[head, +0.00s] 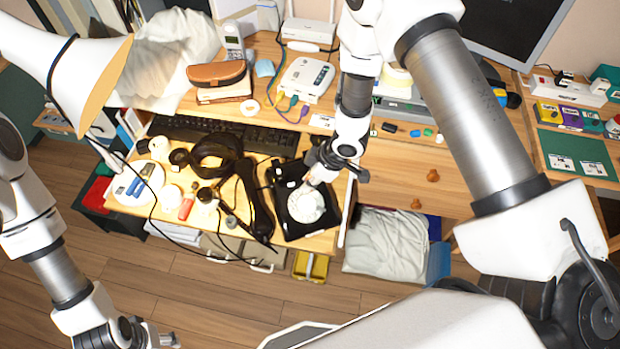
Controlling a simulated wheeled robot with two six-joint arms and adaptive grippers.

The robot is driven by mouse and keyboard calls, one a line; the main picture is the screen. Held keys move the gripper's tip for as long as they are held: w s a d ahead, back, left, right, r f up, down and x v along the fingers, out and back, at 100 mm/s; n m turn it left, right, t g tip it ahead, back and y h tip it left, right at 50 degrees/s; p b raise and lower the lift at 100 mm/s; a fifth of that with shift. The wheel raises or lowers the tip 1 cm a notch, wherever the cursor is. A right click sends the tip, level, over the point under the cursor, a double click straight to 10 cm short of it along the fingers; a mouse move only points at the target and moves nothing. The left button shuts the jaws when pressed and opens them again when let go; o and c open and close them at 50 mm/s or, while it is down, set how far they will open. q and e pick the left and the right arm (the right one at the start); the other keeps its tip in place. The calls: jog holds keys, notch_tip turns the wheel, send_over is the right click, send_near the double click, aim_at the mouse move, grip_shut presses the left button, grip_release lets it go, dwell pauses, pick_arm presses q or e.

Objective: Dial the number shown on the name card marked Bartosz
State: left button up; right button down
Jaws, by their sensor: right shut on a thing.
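A black dial phone (290,230) with a round white dial (305,204) sits on the pulled-out lower shelf. A long black handset (254,203) lies left of it. My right gripper (316,174) is above the dial's upper edge, pointing down. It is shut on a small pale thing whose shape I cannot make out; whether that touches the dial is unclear. My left gripper (166,340) is low at the bottom left, away from the phone, its fingers too small to judge. Small white cards (562,163) lie on a green mat at the right; their writing is unreadable.
A black keyboard (225,133) lies behind the phone. Left of the phone are a dark headset (214,152), cables and small items on a white plate (138,184). A white router (307,78) stands on the desk. A grey bag (387,246) is below at the right.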

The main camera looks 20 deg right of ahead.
jog(key=shift+w+f, duration=0.2)
jog(key=shift+f, duration=0.25)
dwell(0.5)
jog(key=shift+s+d+f+b, duration=0.15)
jog(key=shift+s+d+b, duration=0.15)
jog(key=shift+s+d, duration=0.15)
jog(key=shift+s+d+f+b, duration=0.15)
jog(key=shift+s+f+b, duration=0.1)
jog(key=shift+b, duration=0.1)
jog(key=shift+s+d, duration=0.15)
jog(key=shift+s, duration=0.05)
